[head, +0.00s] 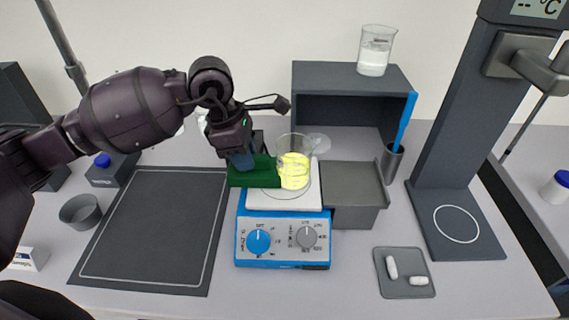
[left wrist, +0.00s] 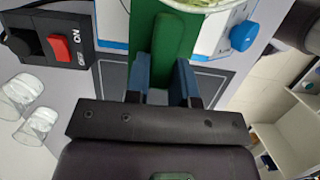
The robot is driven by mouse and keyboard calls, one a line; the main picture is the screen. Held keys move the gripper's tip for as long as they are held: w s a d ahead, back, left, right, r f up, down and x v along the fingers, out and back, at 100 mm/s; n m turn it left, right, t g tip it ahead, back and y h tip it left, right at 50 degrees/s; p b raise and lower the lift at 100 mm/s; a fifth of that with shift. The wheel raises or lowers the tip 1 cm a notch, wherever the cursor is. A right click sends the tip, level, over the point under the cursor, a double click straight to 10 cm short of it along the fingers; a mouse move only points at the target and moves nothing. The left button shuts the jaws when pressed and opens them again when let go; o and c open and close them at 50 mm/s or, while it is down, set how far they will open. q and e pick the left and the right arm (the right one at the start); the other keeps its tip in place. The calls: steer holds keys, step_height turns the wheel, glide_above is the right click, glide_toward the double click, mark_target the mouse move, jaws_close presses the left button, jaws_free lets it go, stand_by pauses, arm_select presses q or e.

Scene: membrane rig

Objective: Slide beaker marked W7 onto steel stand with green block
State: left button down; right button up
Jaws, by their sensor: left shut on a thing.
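My left gripper (head: 243,160) is shut on a green block (head: 241,178); in the left wrist view its blue fingers (left wrist: 160,80) clasp the block (left wrist: 172,40). A clear beaker with yellow liquid (head: 293,172) stands upright on the white top plate of a blue hotplate (head: 284,240). The block's right end is at the beaker's left side and appears to touch it. The beaker's rim shows in the left wrist view (left wrist: 205,4). No W7 marking is legible. The grey steel stand (head: 352,176) is directly right of the hotplate, its top bare. My right gripper is out of view.
A dark shelf (head: 350,90) behind carries a beaker of white material (head: 374,50). A holder with a blue-handled tool (head: 392,160) stands behind the stand's right edge. A tray with white bars (head: 404,272) lies front right. A dark mat (head: 155,230) lies left, empty.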

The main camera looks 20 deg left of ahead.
mark_target(269, 157)
arm_select(q)
steer(key=shift+w+d, duration=0.1)
steer(key=shift+d, duration=0.35)
steer(key=shift+w+d, duration=0.15)
steer(key=shift+d, duration=0.4)
steer(key=shift+d+b, duration=0.1)
steer(key=shift+b, duration=0.2)
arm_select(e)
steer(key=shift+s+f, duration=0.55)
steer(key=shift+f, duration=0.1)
arm_select(q)
steer(key=shift+d, duration=0.1)
steer(key=shift+w+d, duration=0.1)
steer(key=shift+d, duration=0.05)
steer(key=shift+w+d, duration=0.15)
steer(key=shift+d, duration=0.4)
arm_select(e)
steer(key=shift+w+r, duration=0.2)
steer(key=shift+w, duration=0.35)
arm_select(q)
steer(key=shift+w+d, duration=0.1)
steer(key=shift+d, duration=0.25)
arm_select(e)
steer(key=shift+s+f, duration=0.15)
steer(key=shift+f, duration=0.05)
arm_select(q)
steer(key=shift+d, duration=0.15)
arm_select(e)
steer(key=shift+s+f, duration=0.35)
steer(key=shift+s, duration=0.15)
